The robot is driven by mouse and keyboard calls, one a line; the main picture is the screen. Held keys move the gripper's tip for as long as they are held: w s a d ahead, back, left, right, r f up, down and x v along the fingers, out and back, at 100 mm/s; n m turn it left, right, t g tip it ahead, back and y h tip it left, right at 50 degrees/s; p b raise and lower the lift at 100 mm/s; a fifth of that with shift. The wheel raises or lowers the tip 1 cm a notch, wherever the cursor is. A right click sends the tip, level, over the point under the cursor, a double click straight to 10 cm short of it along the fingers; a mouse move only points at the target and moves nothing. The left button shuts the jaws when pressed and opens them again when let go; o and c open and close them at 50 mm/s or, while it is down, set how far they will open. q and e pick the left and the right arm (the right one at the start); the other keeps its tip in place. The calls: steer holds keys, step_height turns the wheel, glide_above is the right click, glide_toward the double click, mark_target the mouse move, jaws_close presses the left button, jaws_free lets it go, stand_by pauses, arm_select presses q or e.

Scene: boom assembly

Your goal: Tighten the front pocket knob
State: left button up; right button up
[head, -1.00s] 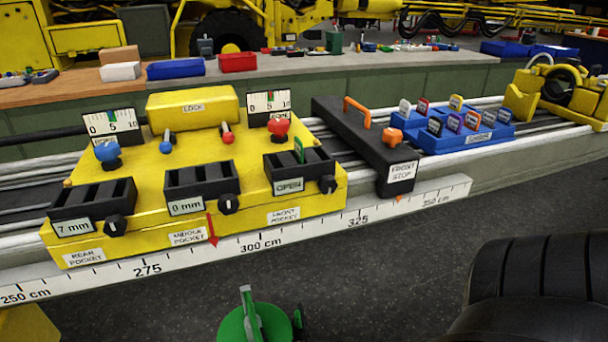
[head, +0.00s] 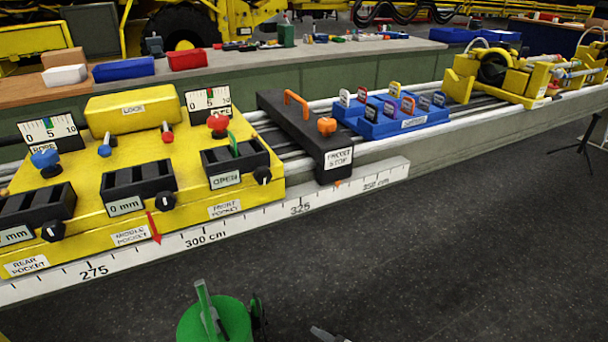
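The front pocket knob (head: 262,175) is a small black knob with a light mark, at the right end of the front pocket (head: 249,159). The pocket is a black slotted block with a label reading OPEN (head: 226,180). A thin green piece (head: 234,143) stands upright in it. The pocket sits on the right end of a yellow carriage (head: 190,219), above its FRONT POCKET label (head: 225,209). Nothing touches the knob. Neither gripper can be made out; a grey tip (head: 328,335) pokes in at the bottom edge, and I cannot tell what it belongs to.
The middle pocket knob (head: 165,201) and rear pocket knob (head: 53,231) are to the left. A black front stop (head: 305,135) with orange handle and a blue rack (head: 392,120) of tags stand right. A green round object (head: 215,322) is at bottom.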

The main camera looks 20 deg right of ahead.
steer(key=w+d+r+n+t+h+p, duration=0.1)
steer(key=w+d+r+n+t+p, duration=0.1)
steer(key=w+r+n, duration=0.7)
steer(key=n+t+p, duration=0.3)
steer(key=n+t, duration=0.2)
steer(key=n, duration=1.2)
glide_toward(265, 178)
steer(key=shift+h, duration=0.4)
steer(key=w, duration=0.8)
steer(key=shift+w+a+r, duration=0.2)
steer(key=shift+w+a, duration=0.1)
steer(key=shift+a, duration=0.1)
steer(key=c, duration=1)
